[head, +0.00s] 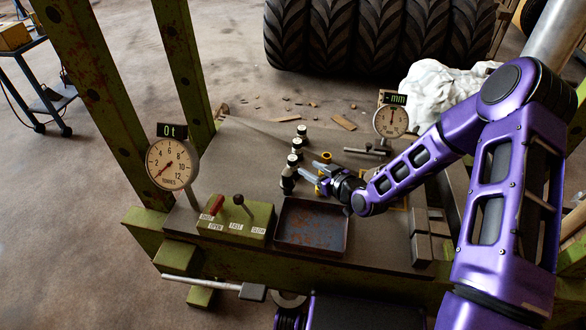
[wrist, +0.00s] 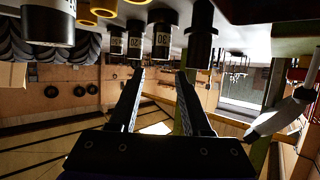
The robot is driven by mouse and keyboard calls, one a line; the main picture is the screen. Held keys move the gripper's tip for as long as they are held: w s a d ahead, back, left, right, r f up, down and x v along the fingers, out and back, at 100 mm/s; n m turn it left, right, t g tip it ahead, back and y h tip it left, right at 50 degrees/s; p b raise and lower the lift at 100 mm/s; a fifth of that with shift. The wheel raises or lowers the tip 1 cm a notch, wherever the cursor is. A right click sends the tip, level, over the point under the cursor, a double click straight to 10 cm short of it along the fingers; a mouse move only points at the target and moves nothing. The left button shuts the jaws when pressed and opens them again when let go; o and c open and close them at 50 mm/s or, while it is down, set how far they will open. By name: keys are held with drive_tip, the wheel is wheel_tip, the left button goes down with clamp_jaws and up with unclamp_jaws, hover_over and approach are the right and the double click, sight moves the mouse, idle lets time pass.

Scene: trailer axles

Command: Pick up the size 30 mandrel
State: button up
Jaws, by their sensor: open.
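The size 30 mandrel (wrist: 163,38) is a dark cylinder with a white label reading 30. It shows upside down at the top of the wrist view, beyond and between my fingertips. My gripper (wrist: 159,72) is open and empty, with a gap to the mandrel. In the head view my gripper (head: 310,171) is just right of a row of black mandrels with pale bands, including a far one (head: 302,131) and a near one (head: 287,182). Their labels are too small to read there. Other mandrels stand close on both sides of the 30, including a smaller one (wrist: 135,43).
Yellow rings (head: 325,157) lie beside my gripper. A dark tray (head: 310,226) and a green lever box (head: 234,218) are at the bench front. A load gauge (head: 172,164) stands left, and a mm dial (head: 391,121) stands back right. Bench left of the row looks clear.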

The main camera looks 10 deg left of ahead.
sight(295, 160)
drive_tip(key=x, duration=0.9)
drive_tip(key=shift+f, duration=0.15)
clamp_jaws()
drive_tip(key=shift+a, duration=0.1)
idle(1.1)
